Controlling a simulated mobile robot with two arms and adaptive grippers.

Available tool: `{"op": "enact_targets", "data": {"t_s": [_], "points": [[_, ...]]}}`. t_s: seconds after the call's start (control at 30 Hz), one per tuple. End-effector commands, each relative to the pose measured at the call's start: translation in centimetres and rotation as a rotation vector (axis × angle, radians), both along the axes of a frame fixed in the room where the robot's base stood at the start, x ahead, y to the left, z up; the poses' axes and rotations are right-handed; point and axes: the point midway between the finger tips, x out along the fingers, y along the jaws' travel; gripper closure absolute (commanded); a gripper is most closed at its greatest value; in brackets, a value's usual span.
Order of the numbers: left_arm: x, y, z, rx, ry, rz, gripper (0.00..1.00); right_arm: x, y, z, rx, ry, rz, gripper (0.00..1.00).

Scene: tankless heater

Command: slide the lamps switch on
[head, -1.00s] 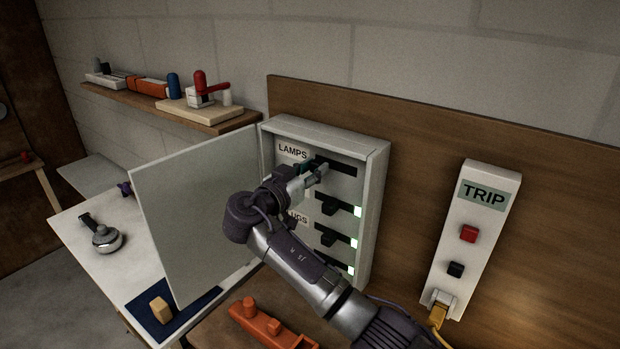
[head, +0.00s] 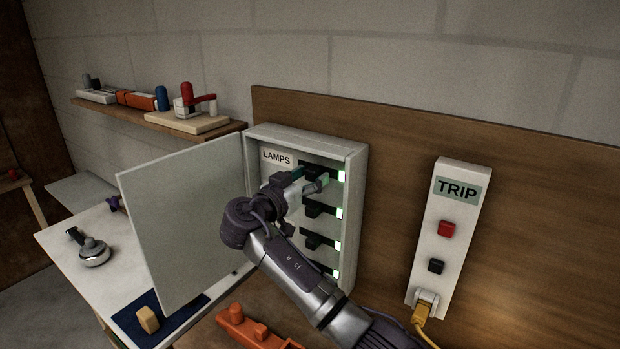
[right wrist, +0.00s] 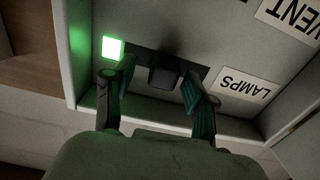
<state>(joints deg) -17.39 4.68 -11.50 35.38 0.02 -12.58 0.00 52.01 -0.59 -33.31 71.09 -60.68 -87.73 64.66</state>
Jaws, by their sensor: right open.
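The lamps switch, a black knob (right wrist: 163,76) in a dark slot, is in the top row of the open grey breaker box (head: 357,170). The LAMPS label (head: 277,158) is left of that row; it also shows upside down in the right wrist view (right wrist: 243,84). A green light (head: 341,176) glows at the right end of the row. My right gripper (head: 312,178) is open at this switch, partly hiding it in the head view. In the right wrist view its fingers are apart on either side of the knob; contact is unclear. My left gripper is not in view.
The box door (head: 185,220) stands open to the left of my right arm. Lower switch rows also have lit green lights. A TRIP panel (head: 449,235) with red and black buttons is on the board at right. An orange object (head: 255,328) lies below the box.

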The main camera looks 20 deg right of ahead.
Motion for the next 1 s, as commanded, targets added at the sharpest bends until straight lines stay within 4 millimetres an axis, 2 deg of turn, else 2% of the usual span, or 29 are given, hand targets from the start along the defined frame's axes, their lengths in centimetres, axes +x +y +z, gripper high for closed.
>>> {"op": "enact_targets", "data": {"t_s": [0.17,0.4,0.6,0.73,1.0], "points": [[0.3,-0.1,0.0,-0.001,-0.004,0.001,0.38,-1.3,1.9,-0.1,0.002,0.000,0.004,0.44],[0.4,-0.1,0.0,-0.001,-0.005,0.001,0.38,-4.6,5.9,-0.1,0.003,0.002,0.003,0.44],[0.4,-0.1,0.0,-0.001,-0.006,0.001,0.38,-6.6,8.2,-0.1,0.002,0.002,-0.001,0.44],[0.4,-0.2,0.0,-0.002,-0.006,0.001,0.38,-7.2,9.0,-0.1,0.002,0.003,-0.002,0.44],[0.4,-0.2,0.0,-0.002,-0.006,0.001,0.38,-7.4,9.1,-0.1,0.001,0.002,-0.003,0.44]]}}
